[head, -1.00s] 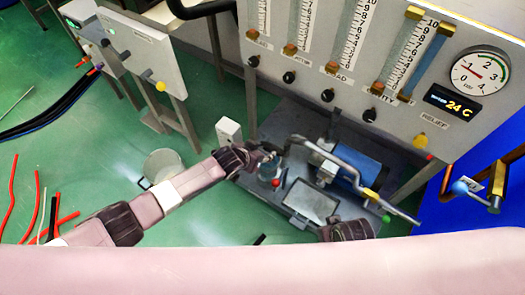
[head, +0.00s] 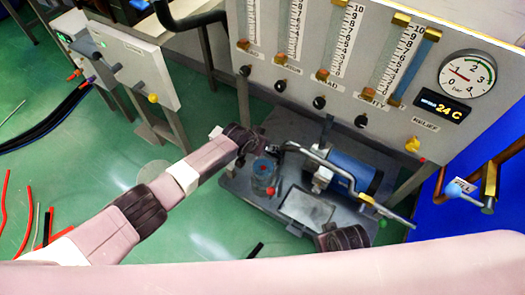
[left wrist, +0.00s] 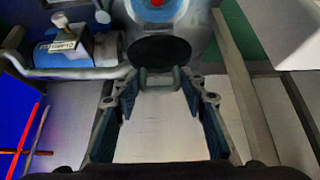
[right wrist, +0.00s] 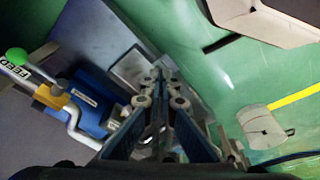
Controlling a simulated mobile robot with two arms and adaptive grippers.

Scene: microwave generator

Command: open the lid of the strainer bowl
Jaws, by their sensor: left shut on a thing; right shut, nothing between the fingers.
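The strainer bowl (head: 264,175) is a clear bluish cup with a red spot, standing on the grey base plate beside the blue motor. In the left wrist view, a grey rounded body (left wrist: 205,45) with a blue part and red spot fills the top middle. A dark round face and a small metal handle (left wrist: 160,76) lie below it. My left gripper (left wrist: 160,90) has its fingers spread around the handle, shut on it. In the head view my left gripper (head: 262,146) is just above the bowl; the lid is mostly hidden there. My right gripper (right wrist: 166,72) is shut and empty.
A bent metal lever (head: 330,165) crosses above the blue motor (head: 350,173), right of the bowl. The gauge panel (head: 400,120) stands behind.

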